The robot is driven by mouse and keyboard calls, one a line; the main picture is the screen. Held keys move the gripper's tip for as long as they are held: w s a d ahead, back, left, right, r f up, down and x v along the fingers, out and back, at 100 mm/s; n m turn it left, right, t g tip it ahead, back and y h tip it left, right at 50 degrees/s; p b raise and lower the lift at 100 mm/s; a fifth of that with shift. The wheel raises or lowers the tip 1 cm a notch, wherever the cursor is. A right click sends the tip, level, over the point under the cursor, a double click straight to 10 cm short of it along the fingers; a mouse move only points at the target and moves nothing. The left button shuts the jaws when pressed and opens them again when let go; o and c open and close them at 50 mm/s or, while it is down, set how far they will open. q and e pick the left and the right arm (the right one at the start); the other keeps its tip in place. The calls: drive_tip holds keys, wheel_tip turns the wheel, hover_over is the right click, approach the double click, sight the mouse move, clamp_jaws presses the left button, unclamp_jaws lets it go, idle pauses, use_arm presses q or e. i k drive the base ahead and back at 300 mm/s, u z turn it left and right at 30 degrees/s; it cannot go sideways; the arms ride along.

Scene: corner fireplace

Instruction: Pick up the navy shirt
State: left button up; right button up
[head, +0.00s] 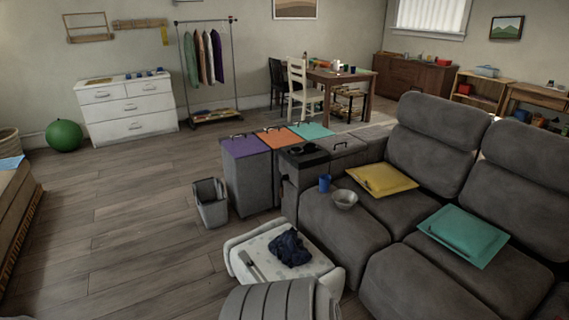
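A crumpled navy cloth, which looks like the navy shirt (289,249), lies in a heap on a white patterned ottoman or stool (310,274) at the lower middle of the head view. Neither of my grippers shows in the head view, and nothing is seen touching the cloth.
A grey open bin (210,203) and lidded bins (248,185) stand behind the stool. A grey ribbed shape (270,302) is in front. Wooden floor (130,235) is free on the left.

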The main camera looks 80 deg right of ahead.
sight(289, 248)
drive_tip(key=z, duration=1.65)
drive_tip(key=i, duration=3.55)
drive_tip(key=z, duration=3.3)
